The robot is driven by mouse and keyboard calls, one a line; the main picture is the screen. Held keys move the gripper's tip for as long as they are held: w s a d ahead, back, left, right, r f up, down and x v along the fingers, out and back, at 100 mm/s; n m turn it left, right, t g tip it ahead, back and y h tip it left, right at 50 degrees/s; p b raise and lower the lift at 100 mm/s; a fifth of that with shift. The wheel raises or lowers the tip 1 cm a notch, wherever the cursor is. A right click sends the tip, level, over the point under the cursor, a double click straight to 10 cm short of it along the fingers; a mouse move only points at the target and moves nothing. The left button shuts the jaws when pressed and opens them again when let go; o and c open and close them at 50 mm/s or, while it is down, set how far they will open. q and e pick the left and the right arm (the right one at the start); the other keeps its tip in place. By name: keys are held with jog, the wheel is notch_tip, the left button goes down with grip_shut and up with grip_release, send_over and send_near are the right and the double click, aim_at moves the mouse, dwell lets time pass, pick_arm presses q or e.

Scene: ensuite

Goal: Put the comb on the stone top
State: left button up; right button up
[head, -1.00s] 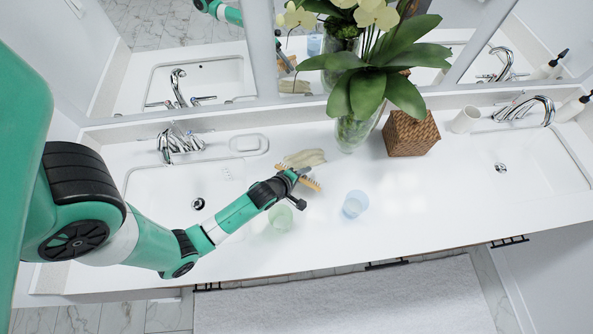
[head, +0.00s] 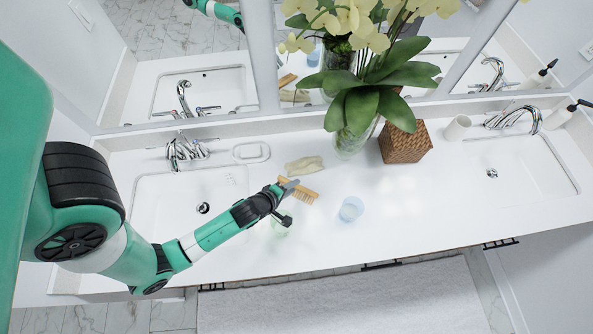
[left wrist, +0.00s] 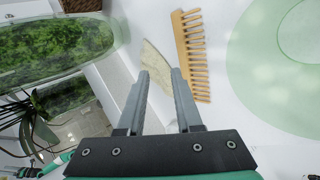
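The wooden comb (head: 302,193) appears to lie on the white stone top (head: 405,205), in front of a beige, cloth-like piece (head: 305,166). My left gripper (head: 287,202) is just at the comb's front-left side in the head view. In the left wrist view the two fingers (left wrist: 160,74) are apart with nothing held between them. There the comb (left wrist: 182,55) shows beyond and to the right of the fingertips, teeth to the right. The beige piece (left wrist: 153,62) shows behind the gap between the fingers. My right gripper is not in view.
A pale green glass (head: 281,228) stands close by the gripper, partly hidden by it. A blue glass (head: 351,209) is to its right. A vase with an orchid (head: 350,140) and a woven box (head: 405,143) stand behind. Basins lie at both sides.

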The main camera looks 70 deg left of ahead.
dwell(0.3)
pick_arm(q)
notch_tip(320, 180, up, 8)
jog(key=s+d+p, duration=0.1)
jog(key=s+p, duration=0.1)
jog(key=p, duration=0.4)
jog(key=shift+p, duration=0.4)
jog(key=shift+d+f, duration=0.1)
jog(key=shift+d, duration=0.1)
